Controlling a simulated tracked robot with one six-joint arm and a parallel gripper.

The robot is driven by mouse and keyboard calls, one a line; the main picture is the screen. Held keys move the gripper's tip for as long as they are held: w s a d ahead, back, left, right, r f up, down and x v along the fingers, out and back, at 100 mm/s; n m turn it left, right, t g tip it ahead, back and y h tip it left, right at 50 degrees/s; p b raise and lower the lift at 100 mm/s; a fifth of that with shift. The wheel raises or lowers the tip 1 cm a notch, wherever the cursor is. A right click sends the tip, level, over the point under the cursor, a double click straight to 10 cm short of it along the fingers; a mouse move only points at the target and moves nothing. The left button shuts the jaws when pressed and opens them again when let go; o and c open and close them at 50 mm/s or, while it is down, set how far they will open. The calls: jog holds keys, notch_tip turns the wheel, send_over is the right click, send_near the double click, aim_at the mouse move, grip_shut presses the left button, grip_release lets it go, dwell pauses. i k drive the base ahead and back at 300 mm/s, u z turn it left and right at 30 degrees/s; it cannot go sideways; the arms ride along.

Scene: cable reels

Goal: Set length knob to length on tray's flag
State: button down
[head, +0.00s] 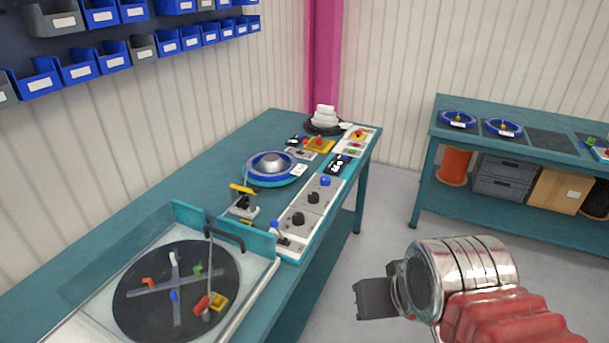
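A control panel (309,212) runs along the right edge of the near bench. It carries a blue knob (325,181) and two black knobs, one in the middle (313,197) and one nearer (298,218). I cannot tell which is the length knob, and the settings are too small to read. A round blue tray (250,178) with a grey domed centre sits left of the panel. A small white flag (299,170) stands at its right edge, its writing unreadable. My gripper (366,299) is over the floor, right of the bench and apart from everything. Its finger gap is unclear.
A black display (336,165) with white characters sits behind the knobs. A blue-handled lever (279,232) and a yellow-topped device (243,199) are nearby. A glass-walled turntable (139,303) fills the near bench end. A second bench (426,167) stands right; floor between is clear.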

aim_at(325, 181)
jog(key=k, duration=1.2)
jog(key=z, duration=0.55)
jog(key=i, duration=1.8)
jog(key=u, duration=0.85)
jog(key=i, duration=0.45)
jog(key=u, duration=0.2)
